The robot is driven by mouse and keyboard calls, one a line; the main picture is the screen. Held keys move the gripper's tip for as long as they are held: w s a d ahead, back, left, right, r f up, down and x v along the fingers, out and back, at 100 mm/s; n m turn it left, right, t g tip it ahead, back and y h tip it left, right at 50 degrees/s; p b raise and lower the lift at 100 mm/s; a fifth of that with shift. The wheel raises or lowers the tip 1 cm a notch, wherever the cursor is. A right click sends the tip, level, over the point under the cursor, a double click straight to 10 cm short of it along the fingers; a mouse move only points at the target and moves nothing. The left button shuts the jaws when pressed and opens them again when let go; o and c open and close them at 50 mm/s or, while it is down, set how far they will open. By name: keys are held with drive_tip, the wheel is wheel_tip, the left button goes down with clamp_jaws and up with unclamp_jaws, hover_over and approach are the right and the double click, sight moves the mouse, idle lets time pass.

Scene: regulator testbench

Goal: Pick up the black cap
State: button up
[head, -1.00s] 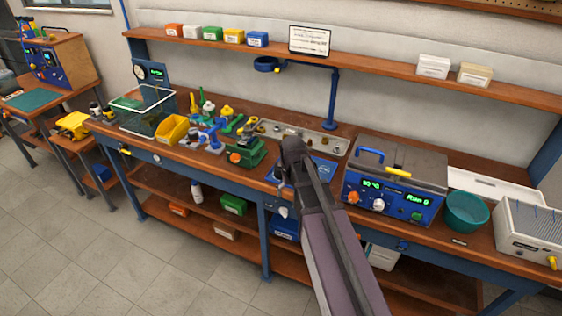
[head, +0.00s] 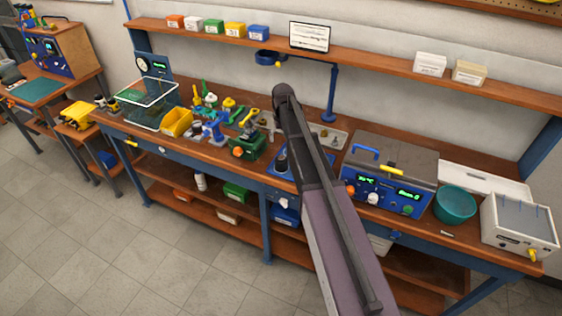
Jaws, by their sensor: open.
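A small dark, upright shape (head: 281,162) shows at the left part of the blue mat (head: 289,178), just left of my arm. It may be the black cap, but it is too small to tell. My arm reaches over the front of the bench and its upper joint stands in front of the back of the mat. My gripper is hidden behind the arm, so its distance from the dark shape does not show. Nothing is seen held.
Left of the mat stand a green device (head: 249,148), a yellow bin (head: 177,122) and a clear-walled box (head: 150,112). Right are a blue-fronted unit (head: 385,195) and a teal bowl (head: 455,204). A metal tray (head: 338,140) lies behind the arm.

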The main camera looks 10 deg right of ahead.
sight(282, 163)
drive_tip(key=shift+f, duration=0.1)
wheel_tip(282, 163, down, 8)
drive_tip(key=b, duration=0.8)
drive_tip(key=shift+f+b, duration=0.2)
drive_tip(key=shift+b, duration=0.1)
drive_tip(key=shift+f, duration=0.1)
drive_tip(key=shift+w+a+f+b, duration=0.1)
drive_tip(key=shift+w+f+b, duration=0.05)
drive_tip(key=shift+f+b, duration=2.4)
drive_tip(key=shift+c, duration=0.2)
drive_tip(key=c, duration=1)
